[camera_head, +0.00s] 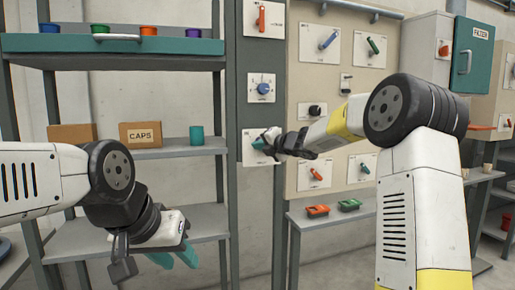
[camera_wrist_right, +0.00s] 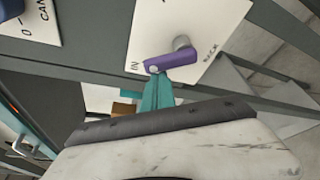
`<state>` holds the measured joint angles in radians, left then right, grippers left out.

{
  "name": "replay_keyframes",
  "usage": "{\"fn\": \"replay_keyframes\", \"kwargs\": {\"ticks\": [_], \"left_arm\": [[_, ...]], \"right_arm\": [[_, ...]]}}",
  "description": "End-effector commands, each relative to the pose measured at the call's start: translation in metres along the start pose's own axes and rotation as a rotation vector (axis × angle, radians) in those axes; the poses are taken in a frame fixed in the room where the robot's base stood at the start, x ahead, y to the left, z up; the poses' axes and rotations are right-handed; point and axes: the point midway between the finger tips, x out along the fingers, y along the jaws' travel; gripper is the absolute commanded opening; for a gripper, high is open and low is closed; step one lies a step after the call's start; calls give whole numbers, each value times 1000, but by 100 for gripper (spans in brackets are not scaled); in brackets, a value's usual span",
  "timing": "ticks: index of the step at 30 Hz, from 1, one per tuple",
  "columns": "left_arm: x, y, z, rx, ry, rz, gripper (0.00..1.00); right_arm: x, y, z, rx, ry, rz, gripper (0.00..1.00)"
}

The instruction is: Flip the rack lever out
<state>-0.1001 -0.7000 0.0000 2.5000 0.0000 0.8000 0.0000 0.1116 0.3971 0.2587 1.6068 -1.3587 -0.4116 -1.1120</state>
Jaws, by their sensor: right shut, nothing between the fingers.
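The rack lever (camera_wrist_right: 173,61) is a purple handle on a white plate (camera_wrist_right: 205,22) marked RACK in the right wrist view. Its free end points toward the IN mark. My right gripper (camera_wrist_right: 158,80) is shut and empty, its teal fingertips right at the lever's free end; I cannot tell whether they touch. In the head view my right gripper (camera_head: 264,143) is in front of the plate (camera_head: 250,156) on the grey post and hides the lever. My left gripper (camera_head: 175,257) hangs low at the left, its teal fingers apart and empty.
A blue knob (camera_head: 263,88) and a red lever (camera_head: 261,18) are above on the same post. A beige panel (camera_head: 335,85) with several levers stands to the right. Shelves at the left hold a CAPS box (camera_head: 141,134) and a teal cup (camera_head: 196,135).

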Motion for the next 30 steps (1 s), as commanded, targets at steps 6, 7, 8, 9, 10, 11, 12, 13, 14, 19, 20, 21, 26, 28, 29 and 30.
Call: {"fn": "replay_keyframes", "kwargs": {"ticks": [6,7,8,9,10,11,12,13,14,19,20,21,26,28,29,30], "left_arm": [[0,0,0,0,0,0,36],[0,0,0,0,0,0,36],[0,0,0,0,0,0,36],[0,0,0,0,0,0,36],[0,0,0,0,0,0,36],[0,0,0,0,0,0,36],[0,0,0,0,0,0,36],[0,0,0,0,0,0,36],[0,0,0,0,0,0,36],[0,0,0,0,0,0,36],[0,0,0,0,0,0,36],[0,0,0,0,0,0,36],[0,0,0,0,0,0,36],[0,0,0,0,0,0,36],[0,0,0,0,0,0,36],[0,0,0,0,0,0,36]], "right_arm": [[-2,2,7,189,-2,64,0],[-3,2,8,217,-2,73,0],[-3,3,9,244,-2,84,0],[-4,3,11,279,-2,95,0],[-4,3,12,307,-2,106,0],[-5,4,13,333,-2,115,0],[-5,4,15,370,-2,128,0],[-6,4,16,396,-1,138,0],[-6,3,17,423,-1,146,0],[-8,1,24,576,-2,199,0],[-9,1,25,605,-2,208,0],[-9,1,26,639,-1,221,0],[-11,-1,33,783,-1,272,0],[-12,-3,35,845,-2,294,0],[-13,-4,36,872,-2,303,0],[-13,-5,38,906,-1,315,0]]}}
